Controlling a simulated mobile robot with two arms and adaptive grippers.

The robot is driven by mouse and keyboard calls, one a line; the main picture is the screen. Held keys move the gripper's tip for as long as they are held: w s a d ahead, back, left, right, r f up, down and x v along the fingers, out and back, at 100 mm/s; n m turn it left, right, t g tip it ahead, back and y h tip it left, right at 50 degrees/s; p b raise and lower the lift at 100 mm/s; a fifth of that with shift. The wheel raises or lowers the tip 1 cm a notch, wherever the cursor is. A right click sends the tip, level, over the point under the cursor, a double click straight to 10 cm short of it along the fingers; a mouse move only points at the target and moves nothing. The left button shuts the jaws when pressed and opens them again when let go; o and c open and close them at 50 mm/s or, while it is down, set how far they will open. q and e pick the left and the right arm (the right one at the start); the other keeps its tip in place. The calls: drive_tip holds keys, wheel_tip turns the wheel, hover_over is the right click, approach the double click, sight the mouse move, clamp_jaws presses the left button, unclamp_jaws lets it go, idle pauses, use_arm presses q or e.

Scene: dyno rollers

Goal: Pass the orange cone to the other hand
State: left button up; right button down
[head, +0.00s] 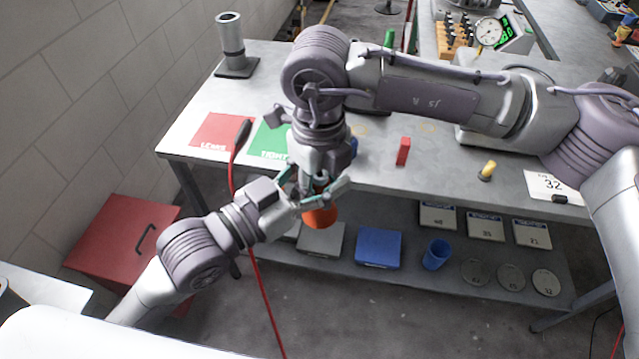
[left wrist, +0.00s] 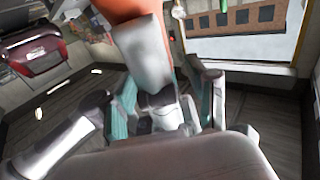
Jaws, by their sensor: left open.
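The orange cone (head: 320,216) is held in the air in front of the workbench's front edge. My right gripper (head: 313,186) comes down from above and looks shut on the cone, its fingers partly hidden. My left gripper (head: 320,179) comes in from the lower left with its teal-padded fingers apart on either side of the cone and right gripper. In the left wrist view the cone (left wrist: 112,10) is at the top, with a pale grey-white part below it. The open left fingers (left wrist: 163,100) stand on both sides; contact is unclear.
The workbench (head: 380,178) carries a red mat (head: 222,132), a green mat (head: 268,140), a red block (head: 403,151) and a yellow piece (head: 487,170). A blue box (head: 379,248) and blue cup (head: 436,255) stand on the lower shelf. A red cabinet (head: 120,235) is at left.

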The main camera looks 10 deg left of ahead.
use_arm(q)
drive_tip(key=s+a+f+n+y, duration=0.1)
drive_tip(key=s+a+f+y, duration=0.25)
drive_tip(key=f, duration=0.25)
drive_tip(key=s+a+f+n+y, duration=0.1)
drive_tip(key=s+a+f+y, duration=0.2)
drive_tip(key=f, duration=0.4)
drive_tip(key=s+a+f+n+g+y, duration=0.1)
drive_tip(key=s+a+f+g, duration=0.1)
drive_tip(key=f, duration=1)
drive_tip(key=s+a+f+n+g+y, duration=0.1)
drive_tip(key=s+f+g, duration=0.1)
drive_tip(key=f, duration=1)
drive_tip(key=s+a+f+n+g+y, duration=0.1)
drive_tip(key=s+a+f+g, duration=0.15)
drive_tip(key=f, duration=0.95)
drive_tip(key=s+a+f+g+y, duration=0.1)
drive_tip(key=s+a+f+g, duration=0.1)
drive_tip(key=s+f, duration=0.7)
drive_tip(key=s+a+f+g+y, duration=0.1)
drive_tip(key=s+a+f+g, duration=0.2)
drive_tip(key=s+f, duration=0.6)
drive_tip(key=shift+s+a+f+n+g, duration=0.25)
drive_tip(key=shift+s+f+n+g, duration=0.25)
drive_tip(key=shift+s, duration=0.75)
